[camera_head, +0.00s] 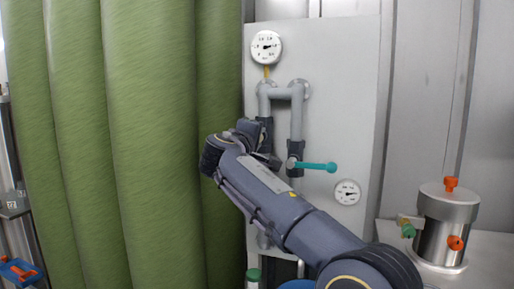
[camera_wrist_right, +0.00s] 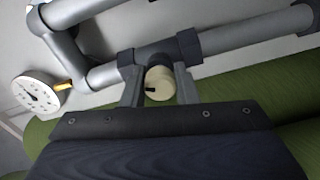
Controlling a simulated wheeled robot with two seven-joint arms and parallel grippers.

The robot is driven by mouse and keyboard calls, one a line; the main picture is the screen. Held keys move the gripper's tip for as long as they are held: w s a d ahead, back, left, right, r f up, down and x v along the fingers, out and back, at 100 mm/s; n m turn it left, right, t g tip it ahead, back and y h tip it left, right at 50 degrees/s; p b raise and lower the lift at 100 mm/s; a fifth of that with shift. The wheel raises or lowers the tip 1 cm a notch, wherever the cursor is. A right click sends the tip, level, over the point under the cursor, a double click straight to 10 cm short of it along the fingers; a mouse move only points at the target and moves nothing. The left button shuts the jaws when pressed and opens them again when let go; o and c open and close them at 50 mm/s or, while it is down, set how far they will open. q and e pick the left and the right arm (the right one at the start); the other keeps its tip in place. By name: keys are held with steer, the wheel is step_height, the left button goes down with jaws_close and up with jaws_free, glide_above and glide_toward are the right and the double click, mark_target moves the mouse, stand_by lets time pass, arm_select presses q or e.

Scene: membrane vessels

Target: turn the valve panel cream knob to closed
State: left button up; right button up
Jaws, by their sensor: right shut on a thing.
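The cream knob (camera_wrist_right: 159,83) is a short round knob with a dark mark on its face, on a dark valve body in the grey pipe (camera_wrist_right: 234,36). In the right wrist view my right gripper (camera_wrist_right: 159,88) has one finger on each side of the knob and is shut on it. In the head view my right gripper (camera_head: 258,137) is at the left pipe of the valve panel (camera_head: 345,95), and the knob is hidden behind it. My left gripper is not in view.
A teal lever handle (camera_head: 318,166) sticks out right of my gripper. Gauges sit above (camera_head: 266,47) and at lower right (camera_head: 347,192). A green curtain (camera_head: 150,140) hangs close on the left. A metal vessel (camera_head: 444,225) with orange knobs stands at right.

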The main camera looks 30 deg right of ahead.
steer(key=m+b, duration=0.1)
steer(key=m, duration=0.1)
steer(key=m+b, duration=0.1)
steer(key=m, duration=0.1)
steer(key=m+b, duration=0.1)
steer(key=m, duration=0.1)
steer(key=shift+f+b, duration=0.25)
steer(key=shift+b, duration=0.1)
steer(key=m+b, duration=0.1)
steer(key=m, duration=0.3)
steer(key=shift+m+b, duration=0.8)
steer(key=shift+m, duration=0.6)
steer(key=shift+r, duration=0.1)
steer(key=o, duration=1)
steer(key=shift+r, duration=0.1)
